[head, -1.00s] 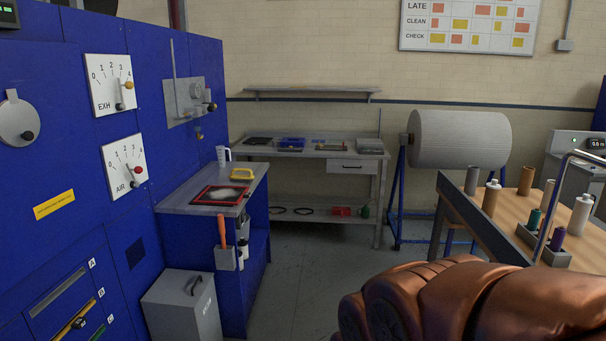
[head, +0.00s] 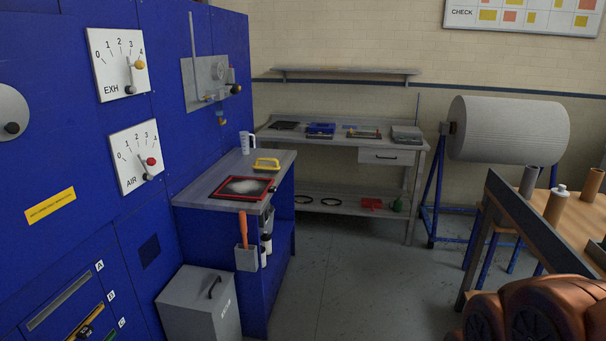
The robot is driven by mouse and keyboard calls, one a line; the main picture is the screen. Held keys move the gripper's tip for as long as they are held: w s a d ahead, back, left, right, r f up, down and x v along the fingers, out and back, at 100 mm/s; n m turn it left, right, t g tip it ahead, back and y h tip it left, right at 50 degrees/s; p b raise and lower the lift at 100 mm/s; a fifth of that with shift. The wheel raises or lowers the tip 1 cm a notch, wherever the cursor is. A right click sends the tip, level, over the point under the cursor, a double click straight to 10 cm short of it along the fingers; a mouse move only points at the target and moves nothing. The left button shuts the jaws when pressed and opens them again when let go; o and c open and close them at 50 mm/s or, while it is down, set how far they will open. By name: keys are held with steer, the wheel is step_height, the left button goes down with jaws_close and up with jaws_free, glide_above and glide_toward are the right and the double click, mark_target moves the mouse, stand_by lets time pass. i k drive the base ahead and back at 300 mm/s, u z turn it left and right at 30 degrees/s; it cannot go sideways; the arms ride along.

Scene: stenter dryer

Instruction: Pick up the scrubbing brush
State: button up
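A yellow item with a raised handle (head: 266,164) sits on the grey top of the blue side counter (head: 205,190), toward its back edge. It looks like the scrubbing brush, but its underside is too small to make out. A red-framed tray (head: 241,188) with a pale heap lies just in front of it, and a white jug (head: 247,143) stands behind it to the left. Only a copper-coloured part of my arm shows at the lower right, well away from the counter. My gripper is not in view.
A grey lidded bin (head: 200,305) stands in front of the counter. A holder (head: 246,258) with an orange-handled tool hangs on its side. A wooden table (head: 580,215) is at right, a fabric roll (head: 508,130) behind it. The floor (head: 350,280) between is clear.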

mark_target(256, 167)
steer(key=i, duration=3.75)
steer(key=u, duration=2.75)
